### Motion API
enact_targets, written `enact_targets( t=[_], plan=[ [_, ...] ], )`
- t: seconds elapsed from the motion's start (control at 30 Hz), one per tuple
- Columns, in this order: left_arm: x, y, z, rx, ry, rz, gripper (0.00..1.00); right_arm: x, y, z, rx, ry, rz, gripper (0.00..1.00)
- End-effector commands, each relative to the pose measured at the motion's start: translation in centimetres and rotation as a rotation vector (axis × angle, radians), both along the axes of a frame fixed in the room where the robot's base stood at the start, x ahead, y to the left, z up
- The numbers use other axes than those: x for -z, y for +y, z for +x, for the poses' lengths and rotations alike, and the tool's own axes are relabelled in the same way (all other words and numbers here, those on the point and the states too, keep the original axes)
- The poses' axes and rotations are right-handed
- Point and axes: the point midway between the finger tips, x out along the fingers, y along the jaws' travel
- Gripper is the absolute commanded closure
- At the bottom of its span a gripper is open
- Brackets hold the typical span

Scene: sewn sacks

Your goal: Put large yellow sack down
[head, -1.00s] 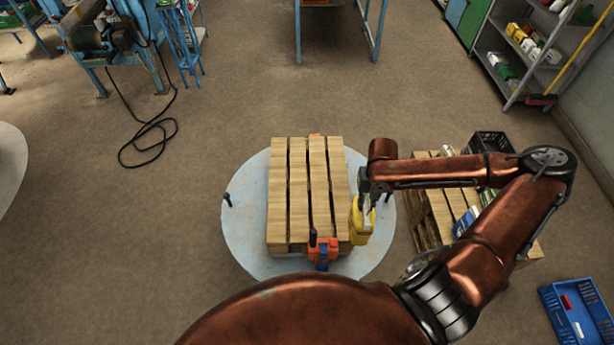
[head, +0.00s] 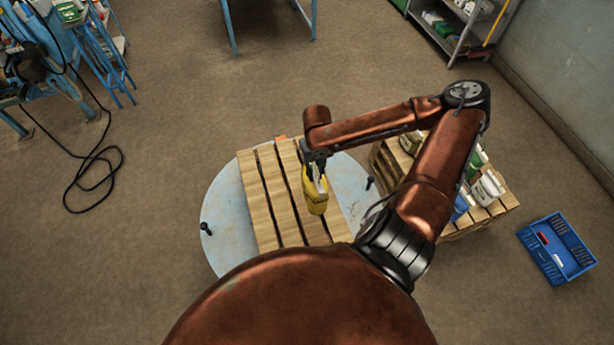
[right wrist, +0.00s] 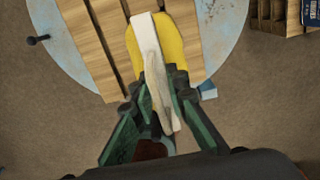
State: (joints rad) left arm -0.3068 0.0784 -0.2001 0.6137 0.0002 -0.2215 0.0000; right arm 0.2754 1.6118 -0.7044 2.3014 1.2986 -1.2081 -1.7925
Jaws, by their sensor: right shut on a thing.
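The large yellow sack (head: 315,197) hangs from my right gripper (head: 318,167), over the right-hand slats of the wooden pallet (head: 259,205). I cannot tell whether its bottom touches the slats. In the right wrist view, the green-grey fingers of my right gripper (right wrist: 168,82) are shut on the pale sewn top of the yellow sack (right wrist: 178,45). The pallet (right wrist: 88,42) lies beneath it there. The pallet rests on a round pale-blue platform (head: 221,215). My left gripper is not in view.
A second pallet (head: 452,229) with several sacks, white, green and blue, stands to the right behind my arm. A blue crate (head: 557,250) lies on the floor at far right. A black cable (head: 95,160) lies at left. The left slats are bare.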

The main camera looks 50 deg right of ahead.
Motion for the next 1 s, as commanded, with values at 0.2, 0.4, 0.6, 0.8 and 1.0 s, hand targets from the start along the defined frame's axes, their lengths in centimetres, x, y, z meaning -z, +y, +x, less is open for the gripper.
enact_targets(
  t=[0.2,0.4,0.6,0.8,1.0],
  plan=[
    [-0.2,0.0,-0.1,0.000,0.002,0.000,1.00,1.4,2.0,3.6,-0.003,-0.008,0.004,1.00],
    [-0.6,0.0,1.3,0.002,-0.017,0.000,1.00,3.0,3.9,6.8,-0.005,-0.006,0.004,1.00],
    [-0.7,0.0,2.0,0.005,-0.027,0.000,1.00,6.3,5.1,9.0,-0.005,-0.004,0.003,1.00],
    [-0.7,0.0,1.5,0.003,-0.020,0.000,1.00,8.0,5.7,10.3,-0.004,-0.005,0.001,1.00],
    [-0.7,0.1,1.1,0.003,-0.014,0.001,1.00,8.7,6.0,10.7,-0.005,-0.005,0.001,1.00]
  ],
)
